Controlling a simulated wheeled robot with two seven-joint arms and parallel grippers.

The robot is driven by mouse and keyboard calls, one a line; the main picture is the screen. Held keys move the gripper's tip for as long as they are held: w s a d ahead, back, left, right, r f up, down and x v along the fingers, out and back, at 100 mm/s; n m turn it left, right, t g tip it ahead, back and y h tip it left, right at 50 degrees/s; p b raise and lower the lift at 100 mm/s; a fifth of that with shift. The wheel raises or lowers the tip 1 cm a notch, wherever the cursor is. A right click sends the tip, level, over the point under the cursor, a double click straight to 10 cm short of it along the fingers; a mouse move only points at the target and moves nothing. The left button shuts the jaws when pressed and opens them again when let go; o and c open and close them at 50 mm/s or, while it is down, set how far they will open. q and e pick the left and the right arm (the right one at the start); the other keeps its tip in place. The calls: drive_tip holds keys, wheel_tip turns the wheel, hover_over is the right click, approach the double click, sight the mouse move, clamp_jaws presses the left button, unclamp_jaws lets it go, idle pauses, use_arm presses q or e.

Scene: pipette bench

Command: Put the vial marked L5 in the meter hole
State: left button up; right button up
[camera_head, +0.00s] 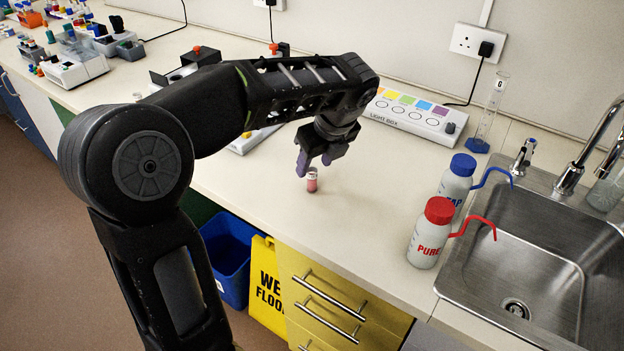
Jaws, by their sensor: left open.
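A small vial (312,184) with pinkish-red contents and a pale top stands upright on the bench. Any marking on it is too small to read. My left gripper (315,162) is open, with its purple fingertips pointing down just above and around the vial's top. I cannot tell whether the fingers touch it. A white device (254,138) is mostly hidden behind my left arm. A dark device (180,72) stands farther back, also partly hidden. I cannot tell which one is the meter, and no hole is visible. My right gripper is out of view.
A light box (415,117) stands by the wall, with a measuring cylinder (490,115) to its right. A blue-capped bottle (456,182) and red-capped PURE bottle (430,234) stand beside the sink (520,258). The bench around the vial is clear toward the front edge.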

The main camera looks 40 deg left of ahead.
sight(312, 170)
use_arm(q)
drive_tip(key=x, duration=0.3)
drive_tip(key=shift+a+f, duration=0.1)
drive_tip(key=shift+f, duration=0.15)
drive_tip(key=shift+c, duration=0.3)
clamp_jaws()
idle(0.3)
